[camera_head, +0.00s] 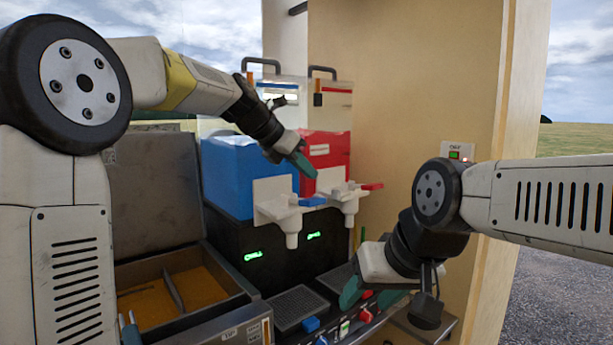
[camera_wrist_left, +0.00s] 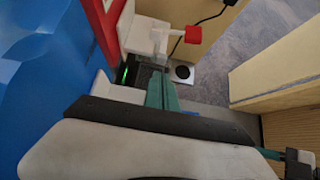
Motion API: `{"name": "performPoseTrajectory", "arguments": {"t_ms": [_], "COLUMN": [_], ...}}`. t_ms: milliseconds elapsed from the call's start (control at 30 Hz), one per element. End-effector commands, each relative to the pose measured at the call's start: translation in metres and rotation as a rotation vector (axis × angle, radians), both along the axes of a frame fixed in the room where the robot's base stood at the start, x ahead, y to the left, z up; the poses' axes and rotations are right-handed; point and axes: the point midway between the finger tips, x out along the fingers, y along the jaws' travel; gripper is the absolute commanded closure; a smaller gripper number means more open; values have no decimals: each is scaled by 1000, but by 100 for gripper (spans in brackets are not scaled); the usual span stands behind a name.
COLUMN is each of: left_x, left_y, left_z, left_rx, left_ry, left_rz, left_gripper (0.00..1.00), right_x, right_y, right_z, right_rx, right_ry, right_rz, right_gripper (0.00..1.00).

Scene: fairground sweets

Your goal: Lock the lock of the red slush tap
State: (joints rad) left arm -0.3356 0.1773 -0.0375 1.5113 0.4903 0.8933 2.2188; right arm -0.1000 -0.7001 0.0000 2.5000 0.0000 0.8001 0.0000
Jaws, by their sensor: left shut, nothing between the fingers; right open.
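The red slush tap (camera_head: 346,196) is white with a red lever (camera_head: 372,186) and juts from the red tank (camera_head: 325,152). In the left wrist view the tap (camera_wrist_left: 148,36) and its red lever (camera_wrist_left: 193,34) lie beyond my fingertips. I cannot clearly make out its lock. My left gripper (camera_head: 303,167) is shut and empty, in front of the tanks and up and left of the red tap; its fingers (camera_wrist_left: 161,92) also show in the wrist view. My right gripper (camera_head: 368,298) is open, low in front of the machine, below the red tap.
The blue tank (camera_head: 246,172) and its tap (camera_head: 291,232) with a blue lever (camera_head: 312,201) stand left of the red one. Drip trays (camera_head: 297,307) and coloured buttons lie below. An open bin (camera_head: 172,300) is at lower left. A wooden wall (camera_head: 405,90) bounds the right.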

Motion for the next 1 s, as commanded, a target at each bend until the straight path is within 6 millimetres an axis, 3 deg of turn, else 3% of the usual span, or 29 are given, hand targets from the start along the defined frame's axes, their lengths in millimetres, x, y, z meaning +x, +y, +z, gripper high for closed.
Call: {"name": "performPoseTrajectory", "arguments": {"t_ms": [400, 900, 1000], "left_x": [29, 34, 39], "left_y": [-44, -51, -60], "left_z": [-48, -55, -56], "left_rx": [1, 0, 1], "left_ry": [2, -1, 0], "left_rz": [-1, -1, -3], "left_gripper": [100, 100, 100], "right_x": [0, 0, 0], "right_y": [0, 0, 0], "right_z": [0, 0, 0], "right_rx": [0, 0, 0], "right_ry": [0, 0, 0], "right_rz": [0, 0, 0], "right_gripper": [48, 48, 48]}}
